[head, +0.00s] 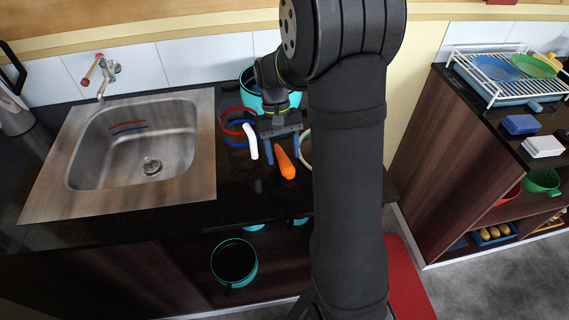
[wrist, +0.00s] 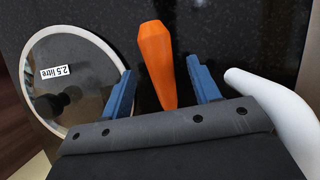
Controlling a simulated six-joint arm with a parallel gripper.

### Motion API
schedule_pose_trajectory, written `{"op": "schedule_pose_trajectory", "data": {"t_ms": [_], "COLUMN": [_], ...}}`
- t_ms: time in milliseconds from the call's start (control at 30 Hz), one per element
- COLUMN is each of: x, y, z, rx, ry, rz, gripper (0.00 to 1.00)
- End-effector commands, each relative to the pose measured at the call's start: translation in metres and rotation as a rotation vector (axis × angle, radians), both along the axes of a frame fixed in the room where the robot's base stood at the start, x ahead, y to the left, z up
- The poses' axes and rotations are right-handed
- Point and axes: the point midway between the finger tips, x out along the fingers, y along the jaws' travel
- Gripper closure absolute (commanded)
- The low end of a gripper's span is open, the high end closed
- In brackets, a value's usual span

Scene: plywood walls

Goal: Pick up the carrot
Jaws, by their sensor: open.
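The orange carrot (head: 285,162) lies on the black countertop, to the right of the sink. My gripper (head: 283,156) is open above the counter, with its blue fingers on either side of the carrot. In the wrist view the carrot (wrist: 157,62) shows between the two fingers of my gripper (wrist: 162,88), with gaps on both sides. Its narrow end points toward the gripper's palm and the wide end reaches out past the fingertips. I cannot tell how far above the counter the fingertips are.
A white curved object (wrist: 272,105) lies close beside one finger. A glass lid marked 2.5 litre (wrist: 70,75) lies on the other side. A teal pot (head: 252,92) stands behind, and the metal sink (head: 135,150) is to the left.

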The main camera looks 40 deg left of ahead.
Motion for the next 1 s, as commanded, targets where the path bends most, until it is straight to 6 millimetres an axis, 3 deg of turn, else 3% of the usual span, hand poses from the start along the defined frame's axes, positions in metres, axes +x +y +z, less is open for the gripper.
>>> {"op": "schedule_pose_trajectory", "data": {"t_ms": [133, 400, 667, 1000], "x": [-0.004, -0.005, -0.005, -0.005], "y": [-0.005, -0.006, -0.006, -0.006], "z": [-0.016, -0.019, -0.019, -0.018], "rx": [0.000, 0.001, 0.001, 0.001], "ry": [0.000, -0.001, -0.001, -0.001], "rz": [0.000, 0.000, 0.000, 0.000], "gripper": [0.44, 0.44, 0.92, 0.93]}}
